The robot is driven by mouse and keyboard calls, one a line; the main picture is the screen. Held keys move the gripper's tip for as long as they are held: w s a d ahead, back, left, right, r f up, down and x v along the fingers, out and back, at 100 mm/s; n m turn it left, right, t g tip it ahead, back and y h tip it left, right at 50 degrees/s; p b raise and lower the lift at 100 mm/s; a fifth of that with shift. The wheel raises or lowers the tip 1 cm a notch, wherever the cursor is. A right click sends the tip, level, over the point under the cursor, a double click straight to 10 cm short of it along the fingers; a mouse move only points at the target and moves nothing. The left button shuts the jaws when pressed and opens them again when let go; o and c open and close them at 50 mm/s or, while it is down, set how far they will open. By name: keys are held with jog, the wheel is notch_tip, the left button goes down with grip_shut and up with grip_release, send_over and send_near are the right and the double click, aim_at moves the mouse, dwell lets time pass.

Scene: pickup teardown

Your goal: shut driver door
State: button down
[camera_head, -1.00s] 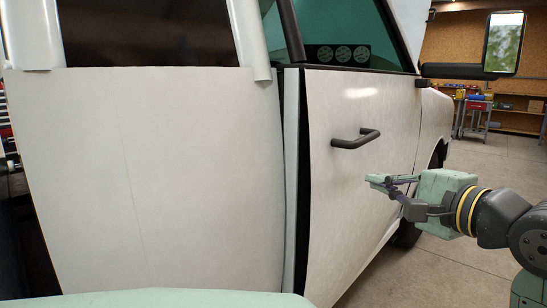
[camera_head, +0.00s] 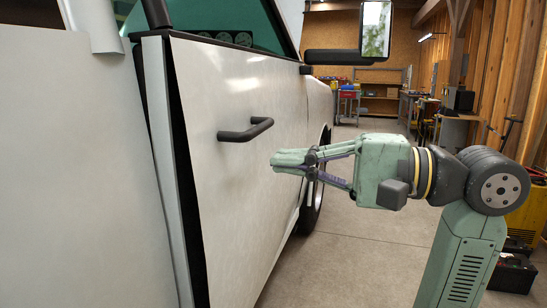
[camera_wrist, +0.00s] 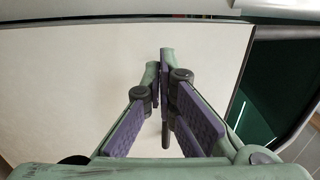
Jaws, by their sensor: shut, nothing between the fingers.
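The white driver door (camera_head: 230,85) stands slightly ajar in the head view, with a dark gap along its rear edge beside the body panel. Its black bar handle (camera_head: 246,131) is on the outer face. My gripper (camera_head: 275,160) is shut and empty, just right of and below the handle, pointing left at the door's outer face. I cannot tell whether the fingertips touch it. In the wrist view, the door's pale panel (camera_wrist: 75,85) lies behind the shut fingers (camera_wrist: 159,65). A dark bar, apparently the handle, shows partly hidden between them.
The wing mirror (camera_head: 376,30) juts out above my arm. The white rear body panel (camera_head: 75,170) fills the left. Benches and a red tool cart (camera_head: 347,104) stand far back.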

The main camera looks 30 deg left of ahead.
aim_at(197, 154)
jog(key=p+x, duration=0.2)
jog(key=x, duration=0.9)
jog(key=shift+a, duration=0.25)
jog(key=shift+a, duration=0.1)
